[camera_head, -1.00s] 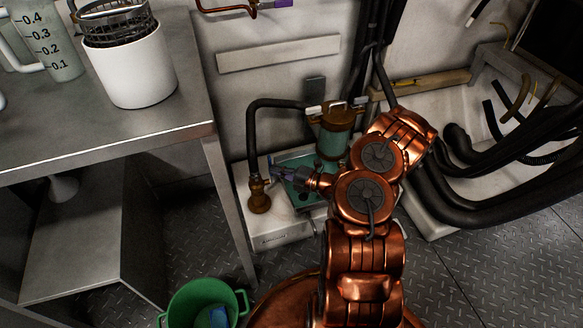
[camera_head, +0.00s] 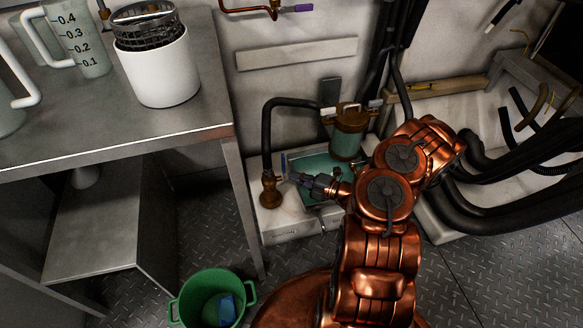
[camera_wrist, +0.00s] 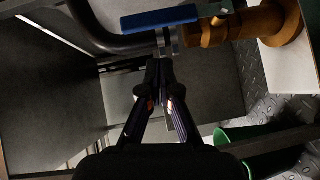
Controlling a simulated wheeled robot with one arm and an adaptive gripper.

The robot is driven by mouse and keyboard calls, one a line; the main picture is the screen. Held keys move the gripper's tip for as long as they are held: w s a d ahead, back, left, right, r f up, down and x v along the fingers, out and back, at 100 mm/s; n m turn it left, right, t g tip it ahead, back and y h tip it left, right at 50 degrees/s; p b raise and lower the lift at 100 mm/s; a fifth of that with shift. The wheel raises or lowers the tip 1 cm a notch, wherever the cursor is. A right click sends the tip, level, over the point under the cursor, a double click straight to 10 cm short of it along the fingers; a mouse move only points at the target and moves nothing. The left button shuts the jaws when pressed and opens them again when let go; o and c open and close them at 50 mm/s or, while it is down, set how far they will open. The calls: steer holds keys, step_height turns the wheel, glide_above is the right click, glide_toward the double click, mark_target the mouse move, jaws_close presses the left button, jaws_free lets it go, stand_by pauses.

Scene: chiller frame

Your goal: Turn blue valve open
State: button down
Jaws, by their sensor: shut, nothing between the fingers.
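The blue valve handle (camera_wrist: 160,18) is a flat blue bar at the top of the wrist view, lying nearly level beside a brass fitting (camera_wrist: 235,27) and a dark curved pipe (camera_wrist: 110,35). In the head view my gripper (camera_head: 294,178) is close to the right of the brass fitting.
A green cylinder (camera_head: 349,138) with brass ends stands behind my arm. A metal table (camera_head: 150,125) with a white pot (camera_head: 163,68) is at left. A green bucket (camera_head: 183,300) with a blue item is on the floor. Thick black hoses (camera_head: 495,215) fill the right.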

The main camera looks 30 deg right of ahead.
steer(key=f+p+v, duration=0.1)
steer(key=p+v, duration=0.1)
steer(key=v, duration=0.6)
steer(key=shift+s, duration=0.45)
steer(key=shift+d, duration=0.15)
